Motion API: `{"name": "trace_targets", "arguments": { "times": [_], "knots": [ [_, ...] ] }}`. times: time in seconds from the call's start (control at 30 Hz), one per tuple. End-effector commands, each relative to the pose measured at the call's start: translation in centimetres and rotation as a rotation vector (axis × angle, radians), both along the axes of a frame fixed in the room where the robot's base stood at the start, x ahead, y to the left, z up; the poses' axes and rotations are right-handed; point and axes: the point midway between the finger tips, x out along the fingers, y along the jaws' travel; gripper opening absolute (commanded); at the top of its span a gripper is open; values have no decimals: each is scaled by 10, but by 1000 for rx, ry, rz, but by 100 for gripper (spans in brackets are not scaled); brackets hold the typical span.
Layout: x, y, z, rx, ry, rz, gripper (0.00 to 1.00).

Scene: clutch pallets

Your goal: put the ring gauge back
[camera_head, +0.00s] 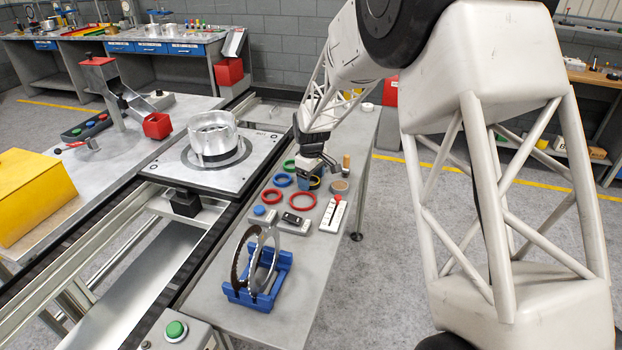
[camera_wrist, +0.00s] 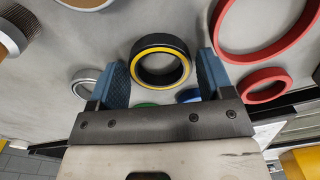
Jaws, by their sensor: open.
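A black ring with a yellow band (camera_wrist: 161,62), which looks like the ring gauge, lies on the grey bench in the wrist view, between my gripper's two blue fingers (camera_wrist: 163,66). Clear gaps show on both sides of it. In the head view my gripper (camera_head: 316,174) points down at the bench's far part, open, and partly hides the black and yellow ring (camera_head: 315,183). Nothing is held. I cannot tell how far the fingertips are above the bench.
Red rings (camera_head: 302,200), a blue ring (camera_head: 282,180) and a green ring (camera_head: 289,165) lie close by. A wooden-topped cylinder (camera_head: 346,163) stands right of my gripper. A blue stand (camera_head: 262,298) holds upright discs nearer. A metal housing (camera_head: 212,139) sits on the pallet (camera_head: 171,168) at left.

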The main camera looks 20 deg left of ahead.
Motion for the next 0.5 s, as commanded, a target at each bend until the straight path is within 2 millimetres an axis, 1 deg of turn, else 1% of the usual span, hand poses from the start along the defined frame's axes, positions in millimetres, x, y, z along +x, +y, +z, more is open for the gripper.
{"name": "trace_targets", "arguments": {
  "times": [0.17, 0.27, 0.37, 0.5],
  "knots": [
    [0, 0, 11, 1, -1, 0, 74],
    [0, 0, 23, 1, -2, 0, 74],
    [1, 0, 36, 1, -2, 0, 74],
    [0, 0, 59, 1, -2, 0, 74]
  ]
}}
